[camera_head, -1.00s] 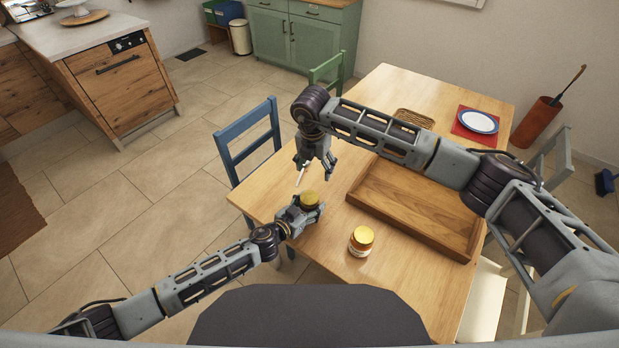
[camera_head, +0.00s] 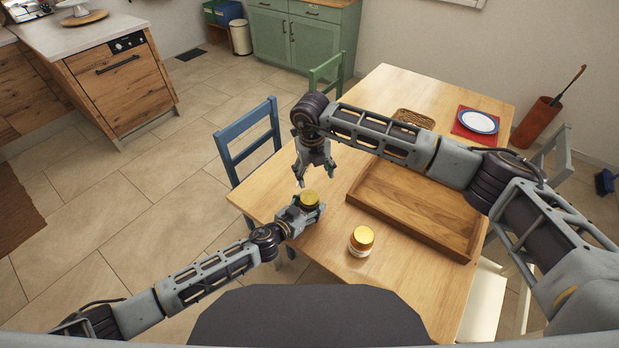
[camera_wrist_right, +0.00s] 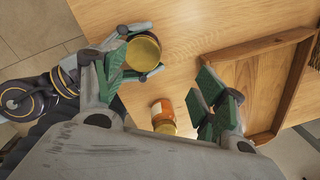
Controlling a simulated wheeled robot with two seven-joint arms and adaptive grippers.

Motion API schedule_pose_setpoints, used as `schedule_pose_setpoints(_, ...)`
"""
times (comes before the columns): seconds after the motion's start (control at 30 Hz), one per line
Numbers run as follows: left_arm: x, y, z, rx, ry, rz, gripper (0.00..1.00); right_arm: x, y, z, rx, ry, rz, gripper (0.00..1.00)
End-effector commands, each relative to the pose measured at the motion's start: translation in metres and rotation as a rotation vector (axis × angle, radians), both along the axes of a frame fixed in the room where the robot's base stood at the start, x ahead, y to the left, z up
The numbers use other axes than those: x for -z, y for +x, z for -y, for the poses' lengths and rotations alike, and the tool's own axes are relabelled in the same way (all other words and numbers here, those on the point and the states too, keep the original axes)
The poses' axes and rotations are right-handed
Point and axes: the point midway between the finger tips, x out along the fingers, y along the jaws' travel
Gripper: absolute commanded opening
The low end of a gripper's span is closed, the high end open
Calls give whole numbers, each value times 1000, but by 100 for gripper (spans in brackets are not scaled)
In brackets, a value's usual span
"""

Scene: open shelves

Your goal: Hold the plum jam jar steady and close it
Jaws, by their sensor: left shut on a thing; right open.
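A jar with a gold lid (camera_head: 310,198) stands upright near the table's front left corner, and only its top shows clearly. My left gripper (camera_head: 307,209) is shut around its body. The lid sits on the jar; I cannot tell how tight it is, and the contents are hidden. In the right wrist view the lid (camera_wrist_right: 143,54) shows from above, between the left gripper's fingers. My right gripper (camera_head: 316,181) is open and empty, pointing down just above and behind the lid, apart from it. Its green-padded fingers frame the right wrist view.
A second jar with a gold lid and orange contents (camera_head: 360,243) stands to the right on the table (camera_head: 300,250). A wooden tray (camera_head: 408,238) lies farther right. A blue-rimmed plate (camera_head: 478,122) on a red mat and a woven trivet (camera_head: 413,118) are behind.

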Motion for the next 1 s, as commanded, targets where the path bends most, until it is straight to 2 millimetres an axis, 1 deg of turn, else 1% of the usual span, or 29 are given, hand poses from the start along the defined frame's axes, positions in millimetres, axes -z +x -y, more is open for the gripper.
schedule_pose_setpoints(1.0, 0, 0, 0, -1, 1, 1, 0, 6, -13, -8, -845, -3, -72, 71)
